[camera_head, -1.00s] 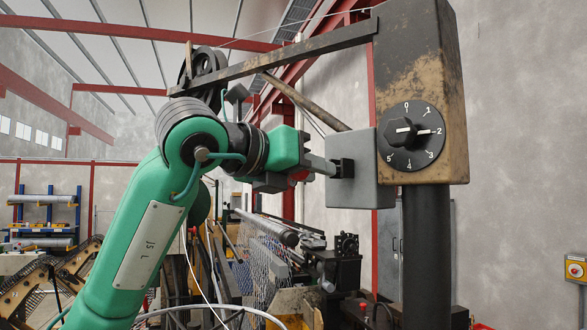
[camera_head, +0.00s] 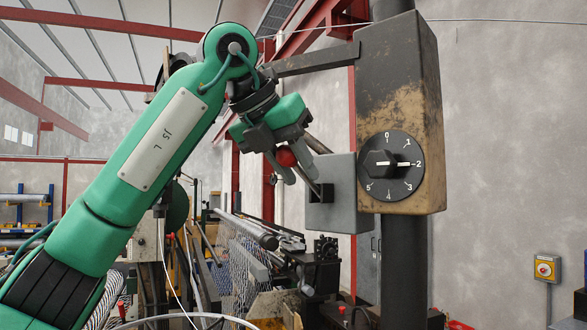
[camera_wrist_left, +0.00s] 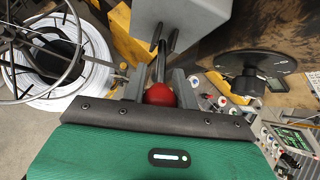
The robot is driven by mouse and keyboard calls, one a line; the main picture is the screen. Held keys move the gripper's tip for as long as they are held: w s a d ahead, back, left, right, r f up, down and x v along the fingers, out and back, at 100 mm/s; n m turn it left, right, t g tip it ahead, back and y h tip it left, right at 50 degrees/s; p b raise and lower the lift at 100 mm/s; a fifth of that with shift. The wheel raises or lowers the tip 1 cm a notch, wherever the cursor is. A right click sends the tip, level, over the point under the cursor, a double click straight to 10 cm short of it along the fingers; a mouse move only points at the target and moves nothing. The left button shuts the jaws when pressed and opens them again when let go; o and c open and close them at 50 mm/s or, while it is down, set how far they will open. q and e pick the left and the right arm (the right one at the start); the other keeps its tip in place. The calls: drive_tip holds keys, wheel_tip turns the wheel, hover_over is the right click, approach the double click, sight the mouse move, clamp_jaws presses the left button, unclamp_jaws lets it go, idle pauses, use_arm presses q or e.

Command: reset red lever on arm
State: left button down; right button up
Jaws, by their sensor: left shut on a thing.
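The red ball knob (camera_head: 286,157) of the lever shows in the head view between the fingers of my left gripper (camera_head: 302,168). The lever's dark rod runs from the knob down to the right, to the grey box (camera_head: 332,192) on the arm. My left gripper is shut on the knob and points down and right at the box. In the left wrist view, the red knob (camera_wrist_left: 160,94) sits between both fingers (camera_wrist_left: 158,84), and its dark rod leads up into the grey box (camera_wrist_left: 178,22). My right gripper is not in view.
A worn housing with a black numbered dial (camera_head: 391,165) stands right of the box on a dark post; the pointer is near 2. Machine parts and wire mesh (camera_head: 240,245) lie below. A white coil (camera_wrist_left: 60,65) shows in the wrist view.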

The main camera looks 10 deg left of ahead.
use_arm(q)
drive_tip(key=shift+r, duration=0.1)
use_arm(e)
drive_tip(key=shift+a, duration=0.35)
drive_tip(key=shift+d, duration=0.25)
use_arm(q)
drive_tip(key=c, duration=1.3)
unclamp_jaws()
drive_tip(key=shift+o, duration=1)
drive_tip(key=shift+w, duration=0.1)
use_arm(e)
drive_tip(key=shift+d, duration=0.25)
use_arm(q)
drive_tip(key=shift+s+a+r+b, duration=0.2)
drive_tip(key=shift+s+r+b, duration=0.15)
drive_tip(key=b+v, duration=0.2)
drive_tip(key=v, duration=1)
drive_tip(key=shift+r, duration=0.4)
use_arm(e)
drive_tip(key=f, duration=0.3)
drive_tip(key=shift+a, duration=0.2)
